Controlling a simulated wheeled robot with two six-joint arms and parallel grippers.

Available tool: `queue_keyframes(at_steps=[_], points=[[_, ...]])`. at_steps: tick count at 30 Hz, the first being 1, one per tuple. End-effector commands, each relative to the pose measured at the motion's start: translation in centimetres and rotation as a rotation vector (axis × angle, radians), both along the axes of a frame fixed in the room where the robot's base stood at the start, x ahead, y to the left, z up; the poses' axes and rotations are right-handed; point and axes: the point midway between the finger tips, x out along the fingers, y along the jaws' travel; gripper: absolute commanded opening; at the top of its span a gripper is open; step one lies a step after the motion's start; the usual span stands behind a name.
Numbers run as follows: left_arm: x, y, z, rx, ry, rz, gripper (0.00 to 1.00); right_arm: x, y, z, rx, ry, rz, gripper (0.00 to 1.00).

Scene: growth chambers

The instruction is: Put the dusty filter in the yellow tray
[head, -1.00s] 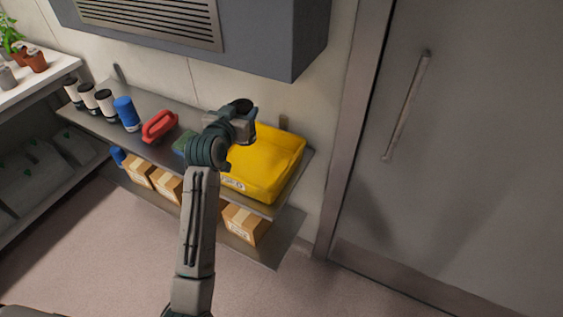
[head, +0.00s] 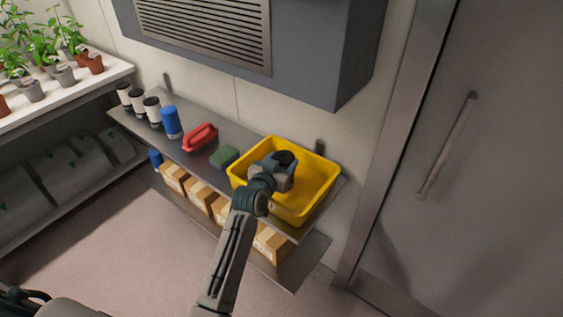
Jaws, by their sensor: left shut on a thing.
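The yellow tray (head: 319,184) is an open, deep tray at the right end of the upper metal shelf. My left gripper (head: 284,165) is over the tray's opening, in front of its middle in the head view. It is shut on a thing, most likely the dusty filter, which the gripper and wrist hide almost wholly. I cannot tell whether the held thing touches the tray. My right gripper is not in view.
A green block (head: 224,157), a red-handled item (head: 201,137), a blue canister (head: 171,122) and several white jars stand left of the tray on the shelf (head: 190,160). Cardboard boxes (head: 200,191) sit below. A grey cabinet (head: 330,50) overhangs; a door (head: 470,200) is at right.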

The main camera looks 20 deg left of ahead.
Motion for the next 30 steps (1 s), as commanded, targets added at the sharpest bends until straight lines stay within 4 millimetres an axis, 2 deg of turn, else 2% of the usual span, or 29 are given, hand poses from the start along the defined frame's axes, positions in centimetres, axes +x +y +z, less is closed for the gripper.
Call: queue_keyframes(at_steps=[5,6,9,20,23,30], points=[[0.0,0.0,-0.3,0.0,-0.001,0.0,0.16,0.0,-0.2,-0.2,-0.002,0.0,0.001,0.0],[0.0,0.0,-0.3,0.0,0.0,0.0,0.6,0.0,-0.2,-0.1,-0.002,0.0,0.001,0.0],[0.0,0.0,-0.2,0.0,0.0,0.0,0.78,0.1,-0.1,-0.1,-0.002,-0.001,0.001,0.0],[-0.1,0.0,0.1,0.0,0.0,0.0,0.78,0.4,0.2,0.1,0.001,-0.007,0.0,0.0],[-1.3,0.2,0.2,0.0,-0.001,0.0,0.78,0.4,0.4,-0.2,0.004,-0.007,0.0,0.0],[-6.1,0.8,1.1,0.0,-0.001,0.0,0.78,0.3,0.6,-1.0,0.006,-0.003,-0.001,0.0]])
